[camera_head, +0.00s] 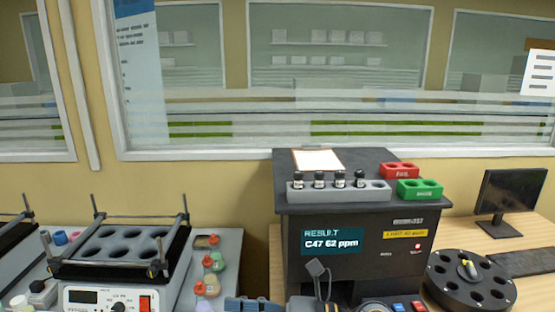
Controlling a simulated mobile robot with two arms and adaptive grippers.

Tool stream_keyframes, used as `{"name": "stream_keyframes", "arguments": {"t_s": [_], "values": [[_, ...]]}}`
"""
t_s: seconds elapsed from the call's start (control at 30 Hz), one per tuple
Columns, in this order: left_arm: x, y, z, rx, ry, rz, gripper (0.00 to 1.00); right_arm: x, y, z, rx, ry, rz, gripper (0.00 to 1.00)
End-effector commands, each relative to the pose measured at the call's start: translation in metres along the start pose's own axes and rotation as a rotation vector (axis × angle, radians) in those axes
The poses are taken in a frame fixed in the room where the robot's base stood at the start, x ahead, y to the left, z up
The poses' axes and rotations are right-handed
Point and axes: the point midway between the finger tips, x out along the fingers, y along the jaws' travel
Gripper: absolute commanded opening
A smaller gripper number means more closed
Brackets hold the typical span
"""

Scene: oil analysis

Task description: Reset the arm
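A dark grey fingertip-like part (317,269) rises at the bottom middle, in front of the black analyzer (370,262). It seems to belong to my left gripper, with a blue-grey arm part beside it at the bottom edge. Most of this gripper is cut off, so its opening and anything held are hidden. The analyzer's screen (330,241) reads "RESULT C47 62 ppm". On its top stand a grey rack (378,194) with several dark-capped vials, a red rack (399,171) and a green rack (419,189).
A heater-shaker with a framed, empty-looking multi-hole block (120,245) stands at left. Several coloured bottles (208,262) are beside it. At right are a round black carousel (470,282), a monitor (510,192) and a keyboard (520,262). A clipboard (317,159) lies on the analyzer.

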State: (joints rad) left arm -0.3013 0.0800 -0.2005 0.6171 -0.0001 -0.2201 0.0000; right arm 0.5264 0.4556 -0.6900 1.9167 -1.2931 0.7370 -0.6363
Motion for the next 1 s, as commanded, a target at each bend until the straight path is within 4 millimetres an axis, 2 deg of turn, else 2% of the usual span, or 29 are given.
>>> {"name": "stream_keyframes", "arguments": {"t_s": [0.1,0.2,0.3,0.37,0.47,0.57,0.63,0.73,0.8,0.9,0.93,1.0], "values": [[0.000,0.000,0.000,0.000,0.000,0.000,0.40,-0.013,0.000,0.043,0.257,-0.331,-0.050,0.48],[0.000,0.000,-0.001,-0.001,0.001,0.000,0.40,-0.042,-0.016,0.069,0.493,-0.596,-0.110,0.48],[0.000,0.000,-0.001,-0.001,0.001,0.000,0.40,-0.082,-0.041,0.075,0.742,-0.848,-0.184,0.48],[0.000,0.000,-0.001,-0.001,0.002,0.000,0.40,-0.109,-0.057,0.068,0.894,-0.992,-0.236,0.48],[0.000,0.000,-0.002,-0.001,0.004,0.000,0.40,-0.156,-0.081,0.040,1.152,-1.223,-0.335,0.48],[0.000,0.000,-0.003,-0.001,0.005,0.000,0.40,-0.200,-0.096,-0.008,1.411,-1.438,-0.453,0.48],[0.000,0.000,-0.003,-0.001,0.005,0.000,0.40,-0.226,-0.097,-0.051,1.590,-1.580,-0.549,0.48],[0.000,0.000,-0.003,-0.001,0.005,0.000,0.40,-0.256,-0.085,-0.118,1.837,-1.764,-0.708,0.48],[0.000,0.000,-0.003,-0.001,0.006,0.000,0.40,-0.270,-0.068,-0.161,1.987,-1.870,-0.819,0.48],[0.000,0.000,-0.004,-0.001,0.006,0.000,0.40,-0.282,-0.040,-0.210,2.155,-1.981,-0.971,0.48],[0.000,0.000,-0.004,-0.001,0.006,0.000,0.40,-0.284,-0.031,-0.222,-2.195,2.006,1.014,0.48],[0.000,0.000,-0.004,-0.001,0.006,0.000,0.40,-0.288,-0.010,-0.246,-2.106,1.901,1.026,0.48]]}}
